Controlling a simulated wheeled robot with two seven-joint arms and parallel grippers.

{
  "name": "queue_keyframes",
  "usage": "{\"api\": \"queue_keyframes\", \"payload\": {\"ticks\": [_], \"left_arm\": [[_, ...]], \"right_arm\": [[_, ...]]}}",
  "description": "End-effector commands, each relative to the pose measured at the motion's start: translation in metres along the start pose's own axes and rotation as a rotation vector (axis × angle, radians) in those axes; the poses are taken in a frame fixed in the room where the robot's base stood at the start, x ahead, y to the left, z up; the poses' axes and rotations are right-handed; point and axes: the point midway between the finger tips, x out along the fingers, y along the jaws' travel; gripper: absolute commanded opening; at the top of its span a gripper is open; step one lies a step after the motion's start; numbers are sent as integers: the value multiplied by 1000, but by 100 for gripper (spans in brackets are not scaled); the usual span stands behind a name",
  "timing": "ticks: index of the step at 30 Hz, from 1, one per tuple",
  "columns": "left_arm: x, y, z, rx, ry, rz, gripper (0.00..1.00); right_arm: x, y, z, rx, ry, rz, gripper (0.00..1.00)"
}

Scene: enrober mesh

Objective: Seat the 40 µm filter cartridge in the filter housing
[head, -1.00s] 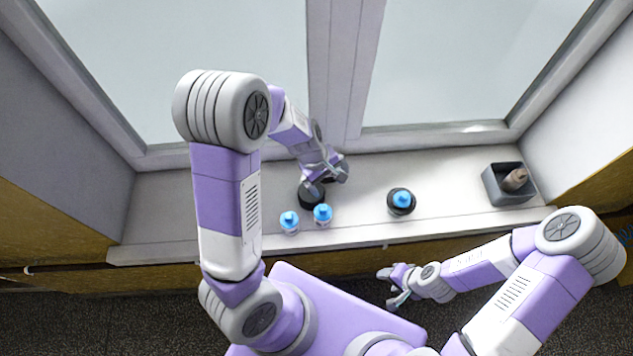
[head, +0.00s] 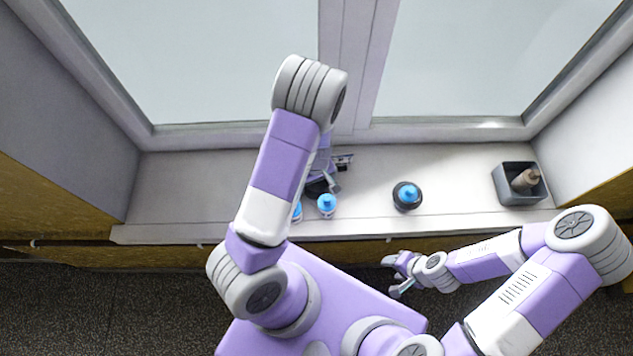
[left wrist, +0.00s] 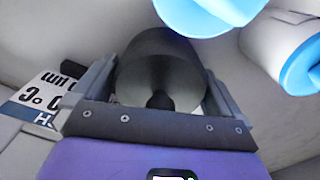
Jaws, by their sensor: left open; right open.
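My left gripper (head: 338,174) is open over the sill, and in the left wrist view its fingers (left wrist: 158,100) stand on either side of a dark round body (left wrist: 158,65). That dark body shows partly in the head view (head: 316,188), mostly behind my arm. Whether the fingers touch it is unclear. A white, blue-topped piece (head: 326,204) stands in front of it, with a second one (head: 297,211) half hidden by my arm. A black round holder (head: 407,203) with a blue top (head: 408,193) stands to the right. No readable mark identifies the 40 µm cartridge. My right gripper (head: 396,276) is open and empty, below the sill.
A grey open bin (head: 508,198) at the sill's right end holds a brownish bottle-like object (head: 525,179). A printed label plate (left wrist: 40,98) lies left of my gripper in the wrist view. The sill (head: 455,185) is clear between holder and bin. The window frame stands behind.

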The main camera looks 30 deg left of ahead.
Motion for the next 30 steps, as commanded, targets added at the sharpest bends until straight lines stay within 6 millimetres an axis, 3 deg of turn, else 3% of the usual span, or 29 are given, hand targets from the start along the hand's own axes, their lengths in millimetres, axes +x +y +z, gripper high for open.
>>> {"api": "queue_keyframes", "payload": {"ticks": [7, 15, 23, 30], "left_arm": [[1, 0, 0, 0, 0, 1, 98], [1, 0, 0, 0, 0, 1, 60], [-6, 1, 0, 2, 2, 2, 60], [-53, 2, 0, 4, 3, 5, 60]], "right_arm": [[0, 0, 0, 0, 0, 0, 52], [0, 0, 0, 0, 0, 0, 52], [-2, -1, 0, 0, 0, 0, 52], [-14, -5, 0, 0, 0, 0, 52]]}}
